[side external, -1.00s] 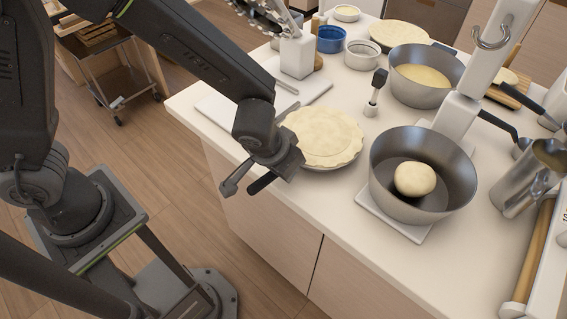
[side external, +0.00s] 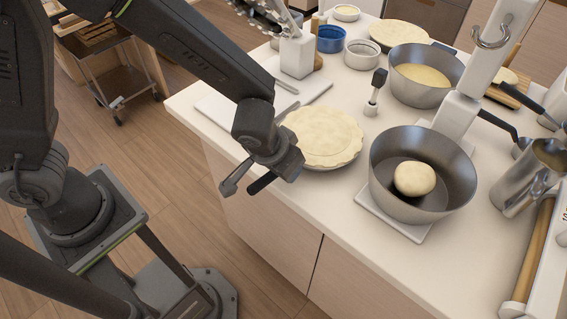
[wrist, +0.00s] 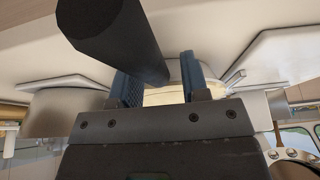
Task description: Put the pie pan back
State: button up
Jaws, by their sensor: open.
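A pie pan with pale crust (side external: 325,137) sits flat on the white counter near its front edge, left of the large metal bowl. In the side view my gripper (side external: 245,185) is open and empty, just beyond the counter's front edge at the pan's lower left. My wrist covers a little of the pan's left rim. In the wrist view the two blue-padded fingers (wrist: 162,85) stand apart, with a pale rounded edge seen between and beyond them, which looks like the pan.
A metal bowl with a dough ball (side external: 415,180) stands right of the pan. A white board (side external: 222,108) lies to the left. A small brush (side external: 375,92) stands behind the pan. A second pie (side external: 398,34) sits at the back. Free floor lies before the counter.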

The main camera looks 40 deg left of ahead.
jog(key=shift+s+r, duration=0.2)
jog(key=shift+r, duration=0.35)
jog(key=shift+s+r, duration=0.15)
jog(key=shift+r, duration=0.2)
jog(key=shift+v, duration=0.75)
jog(key=o, duration=0.6)
jog(key=c, duration=0.6)
